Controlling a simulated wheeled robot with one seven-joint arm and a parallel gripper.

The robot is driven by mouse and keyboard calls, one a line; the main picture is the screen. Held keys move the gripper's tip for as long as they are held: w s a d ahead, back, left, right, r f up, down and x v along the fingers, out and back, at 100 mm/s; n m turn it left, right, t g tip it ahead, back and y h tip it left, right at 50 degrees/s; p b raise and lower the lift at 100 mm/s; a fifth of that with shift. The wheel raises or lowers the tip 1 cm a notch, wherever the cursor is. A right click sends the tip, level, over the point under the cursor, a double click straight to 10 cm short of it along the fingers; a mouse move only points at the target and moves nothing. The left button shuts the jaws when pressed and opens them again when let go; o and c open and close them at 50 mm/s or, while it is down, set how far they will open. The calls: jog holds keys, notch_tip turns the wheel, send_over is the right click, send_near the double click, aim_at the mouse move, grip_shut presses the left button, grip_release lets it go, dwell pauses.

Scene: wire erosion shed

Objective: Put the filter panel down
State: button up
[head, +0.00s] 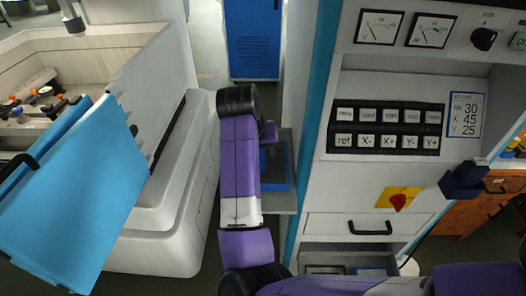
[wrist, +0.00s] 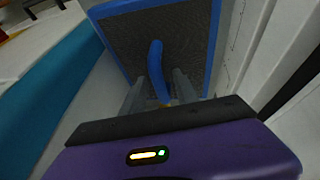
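The filter panel (wrist: 213,42) has a blue frame and dark mesh, with a curved blue handle (wrist: 156,65). In the wrist view the handle stands between the two grey fingers of my gripper (wrist: 160,92), which look shut on it. In the head view part of the panel (head: 289,170) shows behind my forearm, over a grey ledge (head: 284,201). My arm hides the gripper and much of the panel there. I cannot tell whether the panel touches the ledge.
A white machine (head: 160,215) with an open blue door (head: 75,190) stands on the left. A control cabinet (head: 318,180) with buttons and a red knob is close on the right. The gap between them is narrow. A blue locker (head: 253,40) stands behind.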

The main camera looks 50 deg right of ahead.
jog(key=shift+r, duration=0.15)
jog(key=b+v, duration=0.1)
jog(key=v, duration=1.1)
